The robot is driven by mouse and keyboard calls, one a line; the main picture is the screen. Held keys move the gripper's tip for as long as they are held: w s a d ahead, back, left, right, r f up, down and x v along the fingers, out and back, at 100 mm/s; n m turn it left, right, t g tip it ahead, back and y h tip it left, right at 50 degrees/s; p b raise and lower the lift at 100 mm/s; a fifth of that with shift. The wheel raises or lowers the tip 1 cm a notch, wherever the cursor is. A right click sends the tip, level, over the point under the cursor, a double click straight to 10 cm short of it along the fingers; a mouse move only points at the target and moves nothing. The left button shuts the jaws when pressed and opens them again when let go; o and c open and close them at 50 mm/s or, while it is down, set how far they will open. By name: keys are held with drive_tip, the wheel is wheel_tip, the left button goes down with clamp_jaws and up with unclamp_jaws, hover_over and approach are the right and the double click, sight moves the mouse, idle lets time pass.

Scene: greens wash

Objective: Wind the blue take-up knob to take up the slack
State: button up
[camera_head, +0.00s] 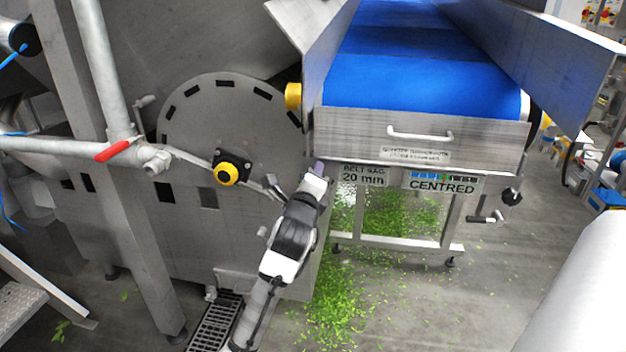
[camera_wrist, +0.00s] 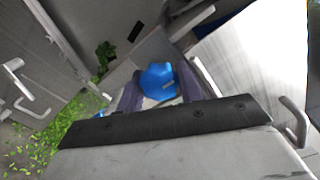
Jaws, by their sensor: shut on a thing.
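The blue take-up knob (camera_wrist: 158,80) shows in the wrist view between the two fingers of my gripper (camera_wrist: 160,88), which is shut on it. In the head view my gripper (camera_head: 318,167) reaches in under the left front corner of the blue conveyor belt (camera_head: 420,82), and the knob is hidden there. A sign (camera_head: 364,176) under the belt's end reads "BELT SAG 20 mm". The indicator plate (camera_head: 441,183) beside it reads "CENTRED".
A steel front panel with a white handle (camera_head: 420,134) sits above the signs. A crank handle (camera_head: 487,217) sticks out at the right. Green leaf scraps (camera_head: 340,300) litter the floor.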

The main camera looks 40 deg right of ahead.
drive_tip(key=o, duration=1)
drive_tip(key=shift+s, duration=0.1)
drive_tip(key=b+v, duration=0.1)
drive_tip(key=v, duration=1.2)
drive_tip(key=shift+s+a+b, duration=0.25)
drive_tip(key=shift+b, duration=0.15)
